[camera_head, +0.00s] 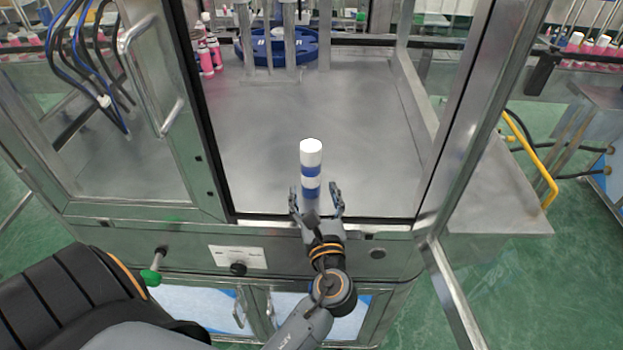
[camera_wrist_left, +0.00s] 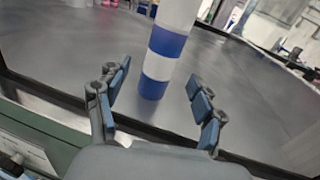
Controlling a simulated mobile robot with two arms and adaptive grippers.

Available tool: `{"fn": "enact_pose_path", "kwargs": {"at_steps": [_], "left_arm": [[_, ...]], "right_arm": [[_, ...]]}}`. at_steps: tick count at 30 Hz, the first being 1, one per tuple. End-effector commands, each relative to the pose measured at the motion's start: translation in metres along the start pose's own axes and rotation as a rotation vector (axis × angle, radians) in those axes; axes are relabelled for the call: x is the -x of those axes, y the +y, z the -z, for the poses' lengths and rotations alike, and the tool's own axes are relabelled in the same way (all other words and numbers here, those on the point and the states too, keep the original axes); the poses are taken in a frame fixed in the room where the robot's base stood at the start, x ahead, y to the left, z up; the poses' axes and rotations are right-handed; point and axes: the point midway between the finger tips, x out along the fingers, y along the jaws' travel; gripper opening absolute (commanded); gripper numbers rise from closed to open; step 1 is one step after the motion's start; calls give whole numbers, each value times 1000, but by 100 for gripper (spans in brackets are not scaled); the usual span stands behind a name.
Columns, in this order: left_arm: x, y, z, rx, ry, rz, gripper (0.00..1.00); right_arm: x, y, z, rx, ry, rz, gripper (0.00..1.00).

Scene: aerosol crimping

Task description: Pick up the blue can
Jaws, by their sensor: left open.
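The blue can (camera_head: 311,172) is a blue-and-white banded cylinder with a white top. It stands upright on the steel table near its front edge. My left gripper (camera_head: 316,200) is open, with its fingers to either side of the can's lower part in the head view. In the left wrist view the can (camera_wrist_left: 163,65) stands just beyond and between the two open fingers of the gripper (camera_wrist_left: 155,95). I see no finger touching it. The can's top is out of the left wrist view. My right gripper is in neither view.
The steel table (camera_head: 270,130) is clear around the can. A blue round fixture (camera_head: 277,48) and pink bottles (camera_head: 209,55) stand at the back. Metal frame posts and an open door with a handle (camera_head: 150,80) border the opening. A yellow bar (camera_head: 533,160) is at right.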

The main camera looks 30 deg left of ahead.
Motion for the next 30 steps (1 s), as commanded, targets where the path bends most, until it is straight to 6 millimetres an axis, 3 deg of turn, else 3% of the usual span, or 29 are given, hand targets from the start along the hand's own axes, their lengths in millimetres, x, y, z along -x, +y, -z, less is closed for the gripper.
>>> {"fn": "enact_pose_path", "kwargs": {"at_steps": [5,15,23,24,30], "left_arm": [[-12,0,1,1,0,0,68],[-57,-2,0,1,-1,1,68],[-61,-2,-1,1,1,2,68],[-61,-2,-1,1,1,2,66],[-61,-2,-1,1,1,1,25]], "right_arm": [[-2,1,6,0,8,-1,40],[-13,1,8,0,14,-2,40],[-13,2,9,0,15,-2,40],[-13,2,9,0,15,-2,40],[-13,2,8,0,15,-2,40]]}}
